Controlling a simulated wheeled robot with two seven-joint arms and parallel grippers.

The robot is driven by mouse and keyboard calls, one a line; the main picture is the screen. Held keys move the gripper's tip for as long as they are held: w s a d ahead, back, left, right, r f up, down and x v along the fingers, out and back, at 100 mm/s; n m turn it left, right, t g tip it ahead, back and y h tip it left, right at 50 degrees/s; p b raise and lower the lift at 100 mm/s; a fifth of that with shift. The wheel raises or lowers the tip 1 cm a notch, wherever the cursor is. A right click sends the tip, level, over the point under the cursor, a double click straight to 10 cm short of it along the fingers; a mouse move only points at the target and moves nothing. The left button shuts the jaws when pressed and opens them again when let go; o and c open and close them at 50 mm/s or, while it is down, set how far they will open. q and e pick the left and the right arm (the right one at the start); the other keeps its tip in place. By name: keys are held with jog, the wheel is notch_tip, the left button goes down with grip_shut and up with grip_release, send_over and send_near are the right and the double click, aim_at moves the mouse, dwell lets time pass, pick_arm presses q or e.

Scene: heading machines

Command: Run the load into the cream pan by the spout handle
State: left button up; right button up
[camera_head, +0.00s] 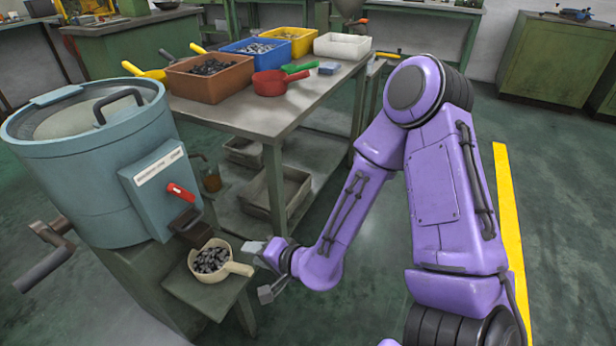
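A blue-grey drum machine (85,190) stands at the left, with a lid and a black handle on top. A red spout handle (181,192) sticks out from its front box, above a dark brown spout (190,222). The cream pan (238,268) sits on a small green stand below the spout, its handle pointing right. Dark grey pieces lie in the pan. My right gripper (257,271) is just right of the pan's handle, its two fingers spread apart with nothing seen between them. Whether it touches the handle is unclear. My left gripper is not in view.
A grey table (262,118) behind carries a brown bin (211,90), a blue bin (262,43), a yellow bin (308,34), a white bin (342,56) and a red scoop (272,90). A crank (48,260) juts from the drum's left. Open green floor lies in front.

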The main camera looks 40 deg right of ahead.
jog(key=s+d+f+n+g+h+p, duration=0.1)
jog(key=s+d+f+g+h+p, duration=0.1)
jog(key=s+p, duration=0.2)
jog(key=s+d+f+n+g+h+p, duration=0.1)
jog(key=s+d+f+n+g+p, duration=0.1)
jog(key=s, duration=0.6)
jog(key=g+p, duration=0.1)
jog(key=p, duration=0.1)
jog(key=shift+s+d+f+h+p, duration=0.2)
jog(key=shift+f+h+p, duration=0.15)
jog(key=shift+h, duration=0.05)
jog(key=s+d+r+n+g+h+p, duration=0.2)
jog(key=s+d+n+g+p, duration=0.1)
jog(key=s+p, duration=0.5)
jog(key=s, duration=0.3)
jog(key=shift+s+r+n+g+h, duration=0.15)
jog(key=shift+s+n+g+h, duration=0.15)
jog(key=shift+g, duration=0.1)
